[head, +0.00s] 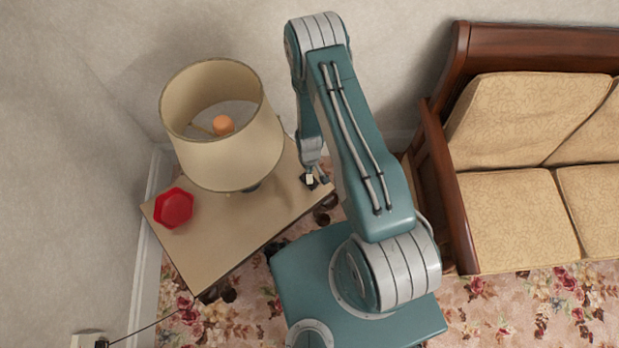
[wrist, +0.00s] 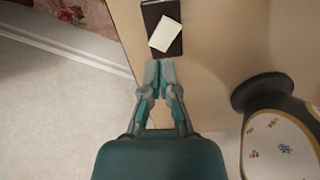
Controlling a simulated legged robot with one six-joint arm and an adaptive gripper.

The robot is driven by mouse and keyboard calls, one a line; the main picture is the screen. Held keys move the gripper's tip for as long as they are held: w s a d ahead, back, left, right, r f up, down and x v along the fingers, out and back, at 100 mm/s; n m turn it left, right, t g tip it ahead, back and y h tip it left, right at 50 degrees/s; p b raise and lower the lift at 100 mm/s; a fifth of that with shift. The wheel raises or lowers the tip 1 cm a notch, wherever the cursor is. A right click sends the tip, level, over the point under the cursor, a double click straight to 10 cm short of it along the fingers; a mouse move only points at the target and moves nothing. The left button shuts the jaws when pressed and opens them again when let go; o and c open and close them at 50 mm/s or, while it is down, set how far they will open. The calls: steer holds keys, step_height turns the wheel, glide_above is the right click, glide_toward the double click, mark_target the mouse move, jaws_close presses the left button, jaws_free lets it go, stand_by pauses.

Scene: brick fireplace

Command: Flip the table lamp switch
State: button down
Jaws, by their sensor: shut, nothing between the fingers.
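The table lamp (head: 232,160) stands on a small wooden side table, with a wide beige shade and an orange bulb inside. Its dark round base (wrist: 262,88) and white floral body (wrist: 280,145) show at the right of the wrist view. The switch, a black box with a white rocker (wrist: 166,34), lies on the table at the top of the wrist view. In the head view the switch (head: 309,181) is near the table's right corner. My gripper (wrist: 159,66) is shut and empty, its tips right beside the switch's near edge. I cannot tell whether they touch it.
A red hexagonal dish (head: 174,208) sits on the left of the side table (head: 222,240). A wooden-framed sofa (head: 520,120) stands to the right of my arm. Walls close in behind and left. A wall outlet with a cord (head: 92,340) is at lower left.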

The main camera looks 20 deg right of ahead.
steer(key=shift+r, duration=1.6)
steer(key=w+r+t, duration=0.1)
steer(key=w+r, duration=0.2)
steer(key=r, duration=0.5)
steer(key=w+r, duration=0.2)
steer(key=r, duration=0.7)
step_height(320, 180, up, 15)
steer(key=m+t, duration=0.1)
steer(key=t, duration=0.1)
glide_above(309, 176)
steer(key=w, duration=0.3)
steer(key=s+r+m+t, duration=0.2)
steer(key=s+r, duration=1.7)
steer(key=r, duration=0.1)
steer(key=shift+s+a+r+t, duration=0.15)
steer(key=shift+r+t, duration=0.15)
steer(key=shift+r, duration=0.1)
